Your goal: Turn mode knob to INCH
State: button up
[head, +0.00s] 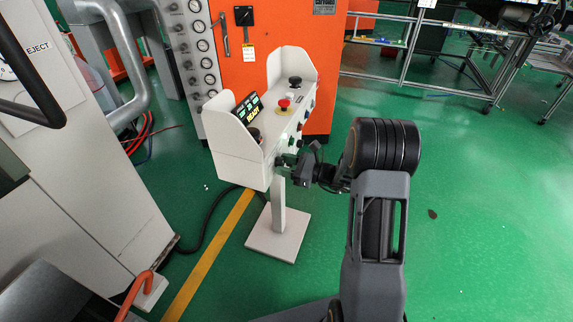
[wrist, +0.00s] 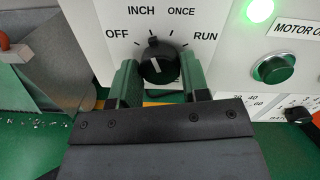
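The black mode knob (wrist: 158,66) sits on the white panel (wrist: 92,22) of the control stand, below the printed words OFF, INCH, ONCE and RUN. In the head view my gripper (head: 287,161) is at the front of the pedestal box, hiding the knob.
The control box (head: 240,160) carries a red mushroom button (head: 284,103) on top. An orange machine (head: 300,60) stands behind.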

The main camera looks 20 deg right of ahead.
jog(key=o, duration=0.3)
jog(key=shift+a+f, duration=0.1)
jog(key=shift+o, duration=0.7)
jog(key=p+v, duration=0.1)
jog(key=v, duration=1.3)
